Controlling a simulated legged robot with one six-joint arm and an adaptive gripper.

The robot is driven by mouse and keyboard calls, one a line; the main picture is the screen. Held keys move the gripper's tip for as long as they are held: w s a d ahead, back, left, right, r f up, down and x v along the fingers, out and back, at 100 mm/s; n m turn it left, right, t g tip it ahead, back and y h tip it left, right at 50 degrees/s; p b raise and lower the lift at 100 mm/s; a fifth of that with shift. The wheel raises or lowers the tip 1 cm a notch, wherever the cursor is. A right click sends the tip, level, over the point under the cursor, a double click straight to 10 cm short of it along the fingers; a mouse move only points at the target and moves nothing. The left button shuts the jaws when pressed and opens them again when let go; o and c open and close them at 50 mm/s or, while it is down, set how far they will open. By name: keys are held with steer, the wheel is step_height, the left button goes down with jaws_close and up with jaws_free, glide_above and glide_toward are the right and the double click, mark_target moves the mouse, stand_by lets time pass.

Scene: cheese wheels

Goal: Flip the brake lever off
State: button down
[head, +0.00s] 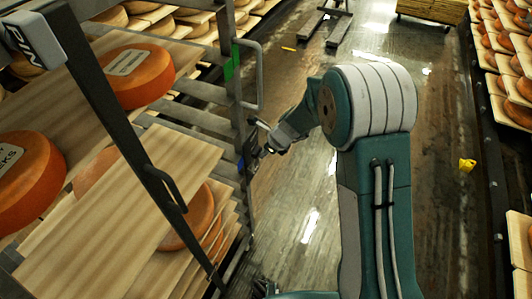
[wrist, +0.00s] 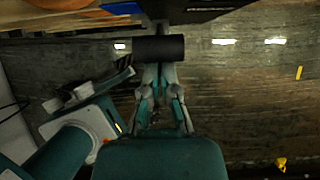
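My gripper (head: 262,146) is low beside the upright of the cheese rack (head: 237,110), with a small blue part close to it. In the wrist view my gripper's fingers (wrist: 160,70) converge toward a dark horizontal cylinder (wrist: 158,47) just past them. Their tips end at its lower edge; I cannot tell whether they touch or grip it. I cannot make out the brake lever for certain; the blue part (head: 250,145) or the dark cylinder may belong to it. A green tag (head: 228,68) is on the rack upright.
A grey loop handle (head: 250,75) sticks out from the rack above my gripper. Wooden boards (head: 110,210) and orange cheese wheels (head: 137,76) fill the left. The wet aisle floor (head: 285,215) is mostly clear. A yellow object (head: 467,165) lies on the right. More cheese shelves (head: 510,60) line the right.

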steer(key=shift+w+a+r, duration=0.25)
steer(key=shift+a+r, duration=0.15)
steer(key=shift+r, duration=0.1)
steer(key=s+d, duration=0.2)
steer(key=d, duration=0.4)
steer(key=s+d+r, duration=0.1)
steer(key=s+d, duration=0.2)
steer(key=d, duration=0.4)
steer(key=shift+r, duration=0.3)
steer(key=shift+w+d, duration=0.1)
steer(key=shift+d, duration=0.15)
steer(key=s+d+r+n+t+h, duration=0.1)
steer(key=s+r+n, duration=0.35)
steer(key=r, duration=0.35)
steer(key=s+d+r+n, duration=0.1)
steer(key=s+r+n, duration=0.3)
steer(key=r+n, duration=0.25)
steer(key=s+d+r+n+t+h, duration=0.1)
steer(key=s+d+r+n+h, duration=0.1)
steer(key=s, duration=0.5)
steer(key=s+d+r+n+t+h, duration=0.1)
steer(key=s+d+r+n+h, duration=0.1)
steer(key=s+d+r+n, duration=0.2)
steer(key=s+r+n, duration=0.3)
steer(key=s+n, duration=0.1)
steer(key=n, duration=0.1)
steer(key=shift+r+t, duration=0.25)
steer(key=shift+t, duration=0.15)
